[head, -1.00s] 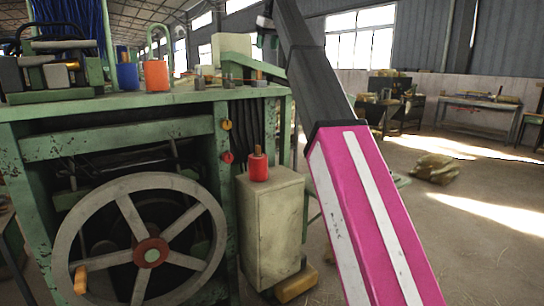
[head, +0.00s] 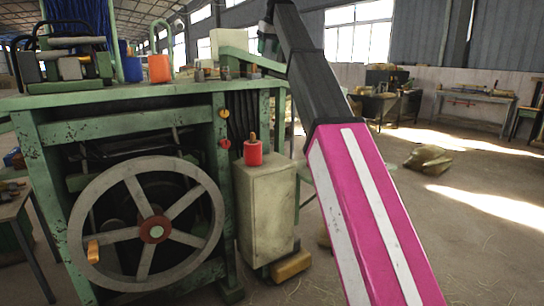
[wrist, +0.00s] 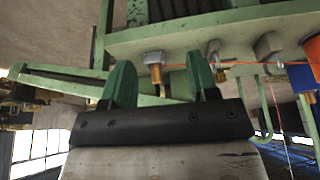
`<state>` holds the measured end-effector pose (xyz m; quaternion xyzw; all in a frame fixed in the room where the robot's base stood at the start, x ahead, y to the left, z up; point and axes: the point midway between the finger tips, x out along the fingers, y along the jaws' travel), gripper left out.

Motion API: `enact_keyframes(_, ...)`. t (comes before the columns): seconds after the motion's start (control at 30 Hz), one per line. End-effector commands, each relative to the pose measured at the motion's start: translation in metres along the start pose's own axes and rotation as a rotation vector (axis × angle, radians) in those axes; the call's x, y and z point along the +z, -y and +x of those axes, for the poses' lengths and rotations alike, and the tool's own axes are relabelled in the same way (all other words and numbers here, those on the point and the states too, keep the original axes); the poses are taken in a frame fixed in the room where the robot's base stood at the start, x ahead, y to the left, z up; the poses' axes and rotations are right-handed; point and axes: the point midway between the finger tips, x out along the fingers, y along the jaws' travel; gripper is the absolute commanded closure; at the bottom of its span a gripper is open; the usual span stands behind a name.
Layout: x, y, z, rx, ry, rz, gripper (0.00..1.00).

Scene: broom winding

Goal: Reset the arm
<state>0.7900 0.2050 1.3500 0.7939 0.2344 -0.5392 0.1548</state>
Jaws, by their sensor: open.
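My arm, black with a pink and white section, rises across the right half of the head view. The green winding machine (head: 125,97) stands at left in the head view, with a large spoked handwheel (head: 150,229).
An orange cup (head: 158,69) stands on the machine top. A table (head: 10,195) stands at the left edge. A sack (head: 428,159) lies on the floor at right. Floor around it is mostly clear.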

Motion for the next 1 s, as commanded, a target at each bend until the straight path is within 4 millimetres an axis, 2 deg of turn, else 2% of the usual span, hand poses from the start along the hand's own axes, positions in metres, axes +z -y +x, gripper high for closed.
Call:
enact_keyframes(0.27,0.025,-0.014,0.063,0.005,0.025,0.041,0.46)
enact_keyframes(0.37,0.04,-0.021,0.093,0.007,0.037,0.062,0.46)
enact_keyframes(0.47,0.06,-0.029,0.133,0.011,0.053,0.089,0.46)
enact_keyframes(0.7,0.126,-0.049,0.241,0.023,0.099,0.168,0.46)
enact_keyframes(0.87,0.176,-0.058,0.305,0.033,0.129,0.217,0.46)
enact_keyframes(1.0,0.223,-0.064,0.357,0.042,0.155,0.262,0.46)
